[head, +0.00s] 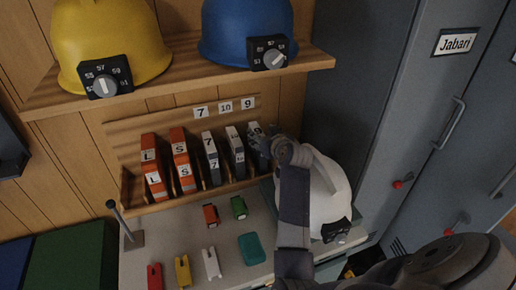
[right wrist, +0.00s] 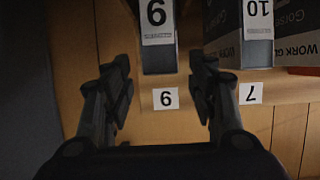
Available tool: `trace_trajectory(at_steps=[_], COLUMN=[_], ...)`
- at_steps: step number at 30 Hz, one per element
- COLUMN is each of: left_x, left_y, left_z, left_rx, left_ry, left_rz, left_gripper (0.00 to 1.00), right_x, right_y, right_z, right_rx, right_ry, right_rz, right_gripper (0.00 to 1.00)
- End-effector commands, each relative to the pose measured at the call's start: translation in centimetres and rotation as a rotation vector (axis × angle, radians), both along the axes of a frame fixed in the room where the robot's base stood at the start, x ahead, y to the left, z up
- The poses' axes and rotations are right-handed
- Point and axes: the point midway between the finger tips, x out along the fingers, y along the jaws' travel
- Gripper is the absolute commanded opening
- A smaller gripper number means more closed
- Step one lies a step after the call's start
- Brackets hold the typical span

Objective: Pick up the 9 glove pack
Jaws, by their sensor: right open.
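The 9 glove pack (head: 254,135) stands at the right end of the row in the wooden rack, partly hidden by my right gripper (head: 272,143) in the head view. In the right wrist view, the pack (right wrist: 158,58) shows a white label with a 9 and a grey lower part. My right gripper (right wrist: 158,85) is open there, with one finger to each side of the pack's near end and visible gaps between. It holds nothing. My left gripper is out of view.
The 10 pack (head: 235,152) stands just left, then the 7 pack (head: 213,172) and two orange packs. A white helmet (head: 325,195) is close to my right arm. Small toy-like vehicles lie on the bench (head: 135,262). A shelf (head: 190,72) with helmets is above.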

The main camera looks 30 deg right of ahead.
Motion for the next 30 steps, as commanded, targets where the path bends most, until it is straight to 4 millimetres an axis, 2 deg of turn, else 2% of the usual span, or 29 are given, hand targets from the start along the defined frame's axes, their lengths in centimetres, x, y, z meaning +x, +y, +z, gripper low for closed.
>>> trace_trajectory(at_steps=[6, 12, 22, 23, 27, 30], left_x=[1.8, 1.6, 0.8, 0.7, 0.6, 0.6], left_y=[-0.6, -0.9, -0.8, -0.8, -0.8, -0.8], left_z=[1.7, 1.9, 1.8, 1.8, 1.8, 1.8], left_rx=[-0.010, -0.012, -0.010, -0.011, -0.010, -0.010], left_ry=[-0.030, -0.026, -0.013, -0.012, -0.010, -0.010], left_rz=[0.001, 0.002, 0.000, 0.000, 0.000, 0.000], left_gripper=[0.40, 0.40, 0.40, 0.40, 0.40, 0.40], right_x=[2.4, 3.9, 4.3, 4.3, 4.3, 4.3], right_y=[-0.5, -0.9, -1.0, -1.0, -1.0, -1.0], right_z=[-0.3, -1.2, -1.5, -1.5, -1.5, -1.5], right_rx=[0.004, 0.002, 0.001, 0.001, 0.001, 0.001], right_ry=[-0.002, -0.001, -0.001, -0.001, 0.000, 0.000], right_rz=[0.000, 0.000, 0.000, 0.000, 0.000, 0.000], right_gripper=[0.53, 0.53, 0.53, 0.50, 0.18, 0.00])
